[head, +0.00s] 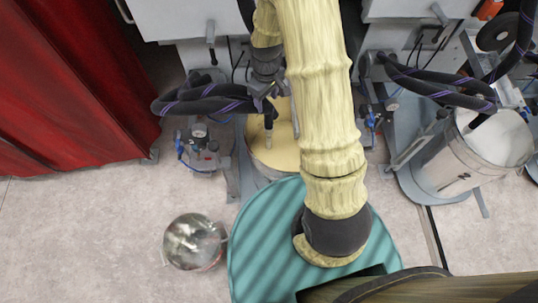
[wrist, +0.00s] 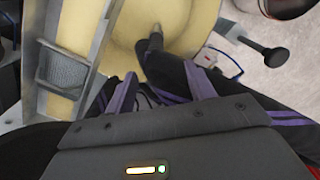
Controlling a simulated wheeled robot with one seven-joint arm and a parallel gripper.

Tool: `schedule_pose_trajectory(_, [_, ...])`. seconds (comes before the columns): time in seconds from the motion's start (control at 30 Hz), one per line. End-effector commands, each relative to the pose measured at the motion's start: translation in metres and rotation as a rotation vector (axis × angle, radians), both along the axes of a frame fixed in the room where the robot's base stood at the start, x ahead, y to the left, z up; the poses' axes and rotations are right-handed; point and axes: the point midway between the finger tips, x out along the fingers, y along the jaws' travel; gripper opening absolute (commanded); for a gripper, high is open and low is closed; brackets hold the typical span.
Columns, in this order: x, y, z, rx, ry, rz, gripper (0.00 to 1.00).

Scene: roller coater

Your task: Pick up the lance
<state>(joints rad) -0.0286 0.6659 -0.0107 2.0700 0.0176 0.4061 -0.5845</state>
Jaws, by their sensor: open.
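The lance (head: 268,122) is a dark, slim rod with a greyish lower end over the yellow inside of a drum (head: 258,172). A black hose with purple stripes (head: 200,105) runs to it from the left. In the wrist view the lance (wrist: 155,45) points away over the yellow drum interior. My gripper (wrist: 160,72) is open, with its two purple fingers apart on either side of the lance's dark upper part. In the head view my gripper (head: 265,92) is small and dark at the lance's upper end. Contact cannot be told, and the lance top is partly hidden.
A pump unit (head: 200,150) stands left of the drum. A metal pail (head: 195,242) is on the floor. Another drum (head: 490,140) with hoses stands at right. A red curtain (head: 65,85) hangs at left. Floor at lower left is clear.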

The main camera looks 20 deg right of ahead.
Motion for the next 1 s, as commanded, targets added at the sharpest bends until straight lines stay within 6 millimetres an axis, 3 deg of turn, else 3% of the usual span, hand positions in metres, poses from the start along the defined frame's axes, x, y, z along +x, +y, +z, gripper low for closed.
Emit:
schedule_pose_trajectory(0.03, [-0.001,0.0,-0.012,0.0,0.002,0.0,0.54])
schedule_pose_trajectory(0.17, [0.0,0.0,-0.027,-0.001,0.001,0.001,0.54])
schedule_pose_trajectory(0.57, [0.0,-0.001,-0.031,0.0,0.0,0.001,0.54])
schedule_pose_trajectory(1.0, [0.002,-0.008,-0.081,-0.001,-0.001,0.001,0.54])
